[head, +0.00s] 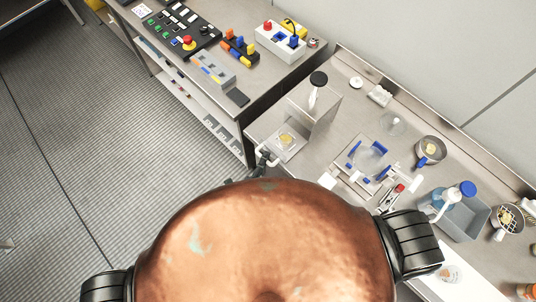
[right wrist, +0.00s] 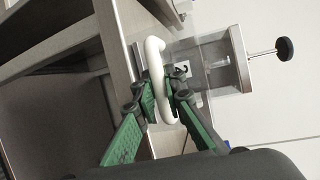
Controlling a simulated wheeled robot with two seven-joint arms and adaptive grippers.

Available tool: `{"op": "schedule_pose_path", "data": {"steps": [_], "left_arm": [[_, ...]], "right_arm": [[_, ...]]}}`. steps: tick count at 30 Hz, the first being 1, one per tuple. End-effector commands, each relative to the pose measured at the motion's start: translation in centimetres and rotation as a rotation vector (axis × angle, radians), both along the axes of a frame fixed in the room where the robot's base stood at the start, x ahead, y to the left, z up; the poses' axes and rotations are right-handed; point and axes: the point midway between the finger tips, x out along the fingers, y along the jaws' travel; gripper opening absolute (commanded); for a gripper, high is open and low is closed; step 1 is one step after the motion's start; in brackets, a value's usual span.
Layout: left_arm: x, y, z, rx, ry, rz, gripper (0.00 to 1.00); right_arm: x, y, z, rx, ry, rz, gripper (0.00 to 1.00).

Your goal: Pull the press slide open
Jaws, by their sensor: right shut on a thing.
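The press (head: 315,103) is a grey box with a black knob (head: 319,78) on top, standing on the steel bench. Its slide (head: 287,142) shows at the box's front, with a small yellowish piece on it. A white loop handle (head: 264,153) is at the slide's near left end. My right gripper (head: 259,167) is at this handle. In the right wrist view its green-and-black fingers (right wrist: 158,95) are shut on the white handle (right wrist: 155,52), one on either side. The clear-walled press (right wrist: 215,65) is just beyond. My left gripper is not in view.
Right of the press are a fixture with blue parts (head: 369,158), a pan (head: 431,150) and a grey-blue bin (head: 455,216). A second bench with a control panel (head: 178,30) stands at the upper left. The floor (head: 80,130) at left is clear. My body hides the lower middle.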

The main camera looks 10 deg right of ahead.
Motion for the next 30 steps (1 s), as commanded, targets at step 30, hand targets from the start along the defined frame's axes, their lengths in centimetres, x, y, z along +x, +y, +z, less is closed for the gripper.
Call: {"op": "schedule_pose_path", "data": {"steps": [30], "left_arm": [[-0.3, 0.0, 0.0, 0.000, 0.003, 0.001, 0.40]], "right_arm": [[-2.8, 1.7, 0.4, 0.003, 0.004, -0.002, 0.29]]}}
